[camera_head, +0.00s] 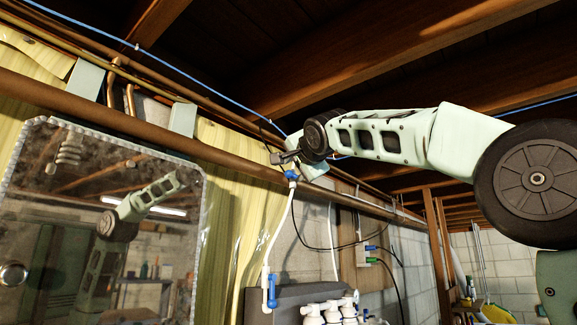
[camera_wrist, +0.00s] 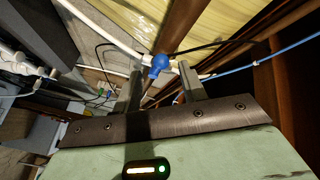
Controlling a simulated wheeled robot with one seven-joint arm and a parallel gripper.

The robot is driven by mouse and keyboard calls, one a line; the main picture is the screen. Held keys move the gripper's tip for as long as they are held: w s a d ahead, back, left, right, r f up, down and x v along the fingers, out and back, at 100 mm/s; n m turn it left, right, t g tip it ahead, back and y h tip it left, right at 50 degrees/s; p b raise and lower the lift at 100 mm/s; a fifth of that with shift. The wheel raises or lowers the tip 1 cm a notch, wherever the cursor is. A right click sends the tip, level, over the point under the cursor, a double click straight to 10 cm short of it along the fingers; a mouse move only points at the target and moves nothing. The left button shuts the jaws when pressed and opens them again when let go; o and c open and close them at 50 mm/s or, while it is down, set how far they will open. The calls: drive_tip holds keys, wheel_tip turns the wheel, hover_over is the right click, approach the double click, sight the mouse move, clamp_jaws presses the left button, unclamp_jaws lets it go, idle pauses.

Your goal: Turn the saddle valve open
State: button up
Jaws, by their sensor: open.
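The saddle valve has a blue handle (camera_head: 290,174) and sits at the copper pipe, with a white tube hanging below it. In the wrist view the blue handle (camera_wrist: 159,66) shows between and just beyond my two fingertips. My gripper (camera_head: 281,158) is raised to the pipe, right at the valve. In the wrist view my gripper (camera_wrist: 160,70) has its fingers apart, one on each side of the handle. I cannot tell whether either finger touches it. The valve body is partly hidden by my gripper in the head view.
A brown pipe (camera_head: 120,122) runs along the wall under the ceiling beams (camera_head: 400,40). A thin blue line (camera_head: 190,72) runs above it. A mirror-like panel (camera_head: 70,230) hangs at left. A blue-handled fitting (camera_head: 271,291) and white canisters (camera_head: 330,312) are below.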

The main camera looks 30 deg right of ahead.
sight(290, 173)
drive_tip(key=w+p, duration=0.1)
drive_tip(key=w, duration=0.1)
drive_tip(key=w+d+p, duration=0.1)
drive_tip(key=w, duration=0.2)
drive_tip(key=shift+w, duration=0.35)
drive_tip(key=shift+d, duration=0.1)
